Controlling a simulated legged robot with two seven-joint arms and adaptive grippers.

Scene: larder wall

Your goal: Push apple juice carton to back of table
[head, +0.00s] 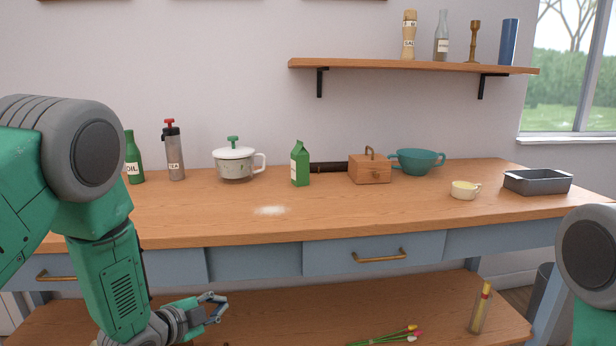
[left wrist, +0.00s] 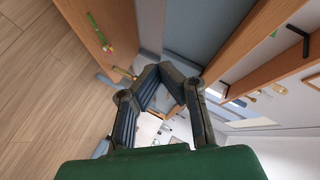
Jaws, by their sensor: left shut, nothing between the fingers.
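The green apple juice carton (head: 300,165), with a gabled top and a pale label, stands upright on the wooden table (head: 370,212). It is near the middle of the table, towards the back. My left gripper (head: 220,307) is below the tabletop, in front of the drawers, to the lower left of the carton and well apart from it. It is shut and empty; its fingers also show in the left wrist view (left wrist: 172,72). I cannot make out the carton in that view. My right gripper is out of view; only part of the right arm shows.
A lidded white pot (head: 235,165) stands left of the carton. A dark rolling pin (head: 328,167) and a wooden box (head: 370,170) are to its right. A shelf (head: 410,65) hangs above.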

